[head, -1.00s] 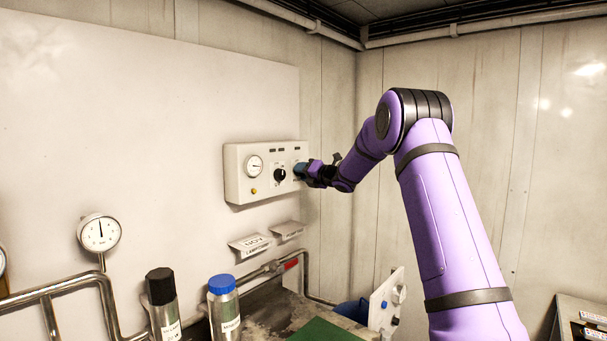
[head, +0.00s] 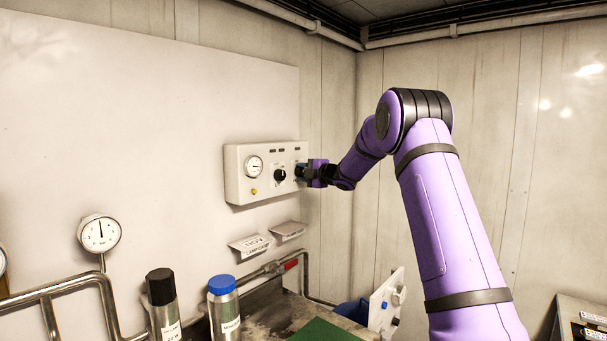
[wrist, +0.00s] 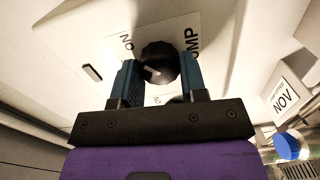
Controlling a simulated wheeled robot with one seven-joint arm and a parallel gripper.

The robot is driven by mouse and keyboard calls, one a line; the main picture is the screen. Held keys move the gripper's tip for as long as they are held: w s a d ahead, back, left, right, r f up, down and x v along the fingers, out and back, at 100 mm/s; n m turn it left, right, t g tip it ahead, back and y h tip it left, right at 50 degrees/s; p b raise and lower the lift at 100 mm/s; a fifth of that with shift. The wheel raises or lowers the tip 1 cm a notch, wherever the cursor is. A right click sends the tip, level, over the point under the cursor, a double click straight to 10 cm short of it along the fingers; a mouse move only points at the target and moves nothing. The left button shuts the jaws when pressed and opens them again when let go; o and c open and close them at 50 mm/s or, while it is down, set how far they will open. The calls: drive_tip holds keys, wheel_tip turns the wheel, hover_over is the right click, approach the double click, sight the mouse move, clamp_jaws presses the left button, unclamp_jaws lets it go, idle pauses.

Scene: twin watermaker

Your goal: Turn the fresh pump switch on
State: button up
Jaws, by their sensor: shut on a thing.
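The control box (head: 236,180) is a white panel on the wall with a gauge (head: 254,166), a black knob (head: 280,175) in its middle and a yellow button. My gripper (head: 302,171) is at the right end of the box's front. In the wrist view, my gripper's two blue fingers (wrist: 158,84) stand on either side of a round black knob (wrist: 160,62) with a pale mark, and they are shut on it. The label behind the knob is partly hidden; "NO" and "MP" can be read. In the head view my gripper hides this knob.
Two label cards (head: 250,245) are on the wall below the box. A pressure gauge (head: 100,233) and steel pipes are at the left. A black-capped bottle (head: 162,305) and a blue-capped bottle (head: 224,310) stand in front. The air around my forearm is clear.

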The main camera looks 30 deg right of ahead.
drive_tip(key=shift+m, duration=1)
drive_tip(key=o, duration=0.9)
drive_tip(key=v, duration=1)
drive_tip(key=shift+s+d, duration=0.25)
drive_tip(key=shift+s, duration=0.1)
